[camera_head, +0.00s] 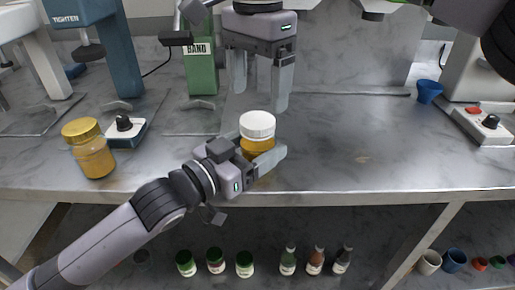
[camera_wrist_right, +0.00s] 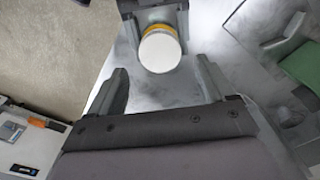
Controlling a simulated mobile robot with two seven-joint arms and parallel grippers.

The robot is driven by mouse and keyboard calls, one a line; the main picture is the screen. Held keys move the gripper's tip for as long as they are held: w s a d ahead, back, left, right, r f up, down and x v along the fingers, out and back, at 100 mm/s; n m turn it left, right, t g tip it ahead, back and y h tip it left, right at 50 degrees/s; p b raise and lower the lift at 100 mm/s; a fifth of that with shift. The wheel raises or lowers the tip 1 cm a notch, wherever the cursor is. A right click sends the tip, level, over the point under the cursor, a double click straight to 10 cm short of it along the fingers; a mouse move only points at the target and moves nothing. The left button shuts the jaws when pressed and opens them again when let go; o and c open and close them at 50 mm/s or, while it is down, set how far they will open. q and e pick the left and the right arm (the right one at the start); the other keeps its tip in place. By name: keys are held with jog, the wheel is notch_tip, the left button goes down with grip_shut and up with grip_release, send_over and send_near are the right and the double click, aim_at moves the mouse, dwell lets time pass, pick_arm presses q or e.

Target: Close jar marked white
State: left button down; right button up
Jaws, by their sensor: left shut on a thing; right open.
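A jar with a white lid (camera_head: 257,124) and an amber body (camera_head: 258,146) stands at the front of the marble counter. Its lid sits on top; I cannot tell how tightly. My left gripper (camera_head: 262,160) is shut on this jar's body, reaching in from the front left. My right gripper (camera_head: 260,88) hangs just above and behind the jar, fingers pointing down, open and empty. In the right wrist view the white lid (camera_wrist_right: 160,53) shows beyond the two open fingers (camera_wrist_right: 163,92), apart from them.
A gold-lidded amber jar (camera_head: 91,150) stands at the left. Behind are a blue TIGHTEN machine (camera_head: 105,45), a green BAND machine (camera_head: 200,65) and a control box (camera_head: 124,130). A blue cup (camera_head: 428,91) and another control box (camera_head: 485,124) are right. The counter's right middle is clear.

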aim_at(258, 119)
jog(key=shift+f, duration=2.4)
